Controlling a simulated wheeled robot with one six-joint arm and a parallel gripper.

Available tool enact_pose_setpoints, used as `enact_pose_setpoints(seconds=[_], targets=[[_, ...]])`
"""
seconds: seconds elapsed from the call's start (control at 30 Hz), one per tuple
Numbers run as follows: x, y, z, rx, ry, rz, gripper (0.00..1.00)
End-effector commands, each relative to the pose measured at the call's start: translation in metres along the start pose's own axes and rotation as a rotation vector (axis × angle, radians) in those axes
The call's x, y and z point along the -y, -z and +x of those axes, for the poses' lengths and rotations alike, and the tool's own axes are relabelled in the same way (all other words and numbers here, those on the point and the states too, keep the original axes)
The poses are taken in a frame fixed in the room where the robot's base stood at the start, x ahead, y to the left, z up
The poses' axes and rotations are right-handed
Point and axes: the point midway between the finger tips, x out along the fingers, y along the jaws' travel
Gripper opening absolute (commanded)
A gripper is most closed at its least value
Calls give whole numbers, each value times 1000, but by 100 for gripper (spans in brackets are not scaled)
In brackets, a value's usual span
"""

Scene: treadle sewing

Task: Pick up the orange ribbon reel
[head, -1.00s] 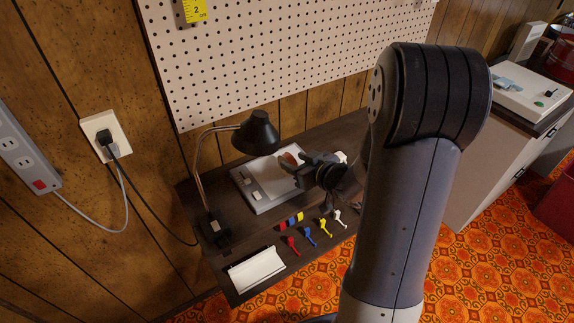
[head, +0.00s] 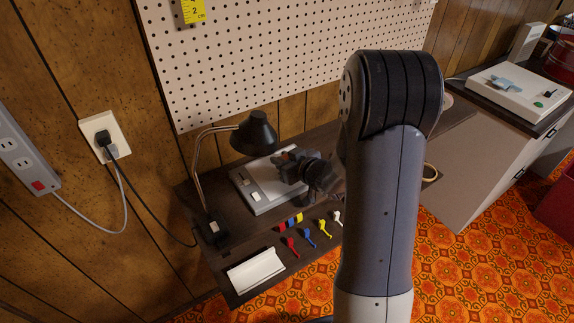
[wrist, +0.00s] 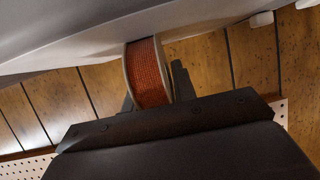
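The orange ribbon reel (wrist: 148,76) shows in the wrist view, its wound orange ribbon between two pale rims. My gripper (wrist: 152,92) has a dark finger close at each side of the reel. I cannot tell whether the fingers press on the rims or stand just clear of them. In the head view my gripper (head: 283,164) is over the pale sewing machine bed on the dark table, beside the lamp. There the gripper hides the reel.
A black desk lamp (head: 257,133) arches over the table (head: 222,262) at its left. Several small coloured items, a red one (head: 291,246) among them, and a white tray (head: 256,271) lie in front. The pegboard (head: 290,60) stands behind.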

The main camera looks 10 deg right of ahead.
Motion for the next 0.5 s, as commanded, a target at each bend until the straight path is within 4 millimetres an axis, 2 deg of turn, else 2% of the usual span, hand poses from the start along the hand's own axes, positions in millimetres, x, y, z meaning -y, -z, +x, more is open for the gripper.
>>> enact_pose_setpoints(seconds=[0.03, 0.3, 0.5], targets=[[0, 0, 0, 0, 0, 0, 22], [0, 0, 0, 0, 0, 0, 0], [0, 0, 0, 0, 0, 0, 0]])
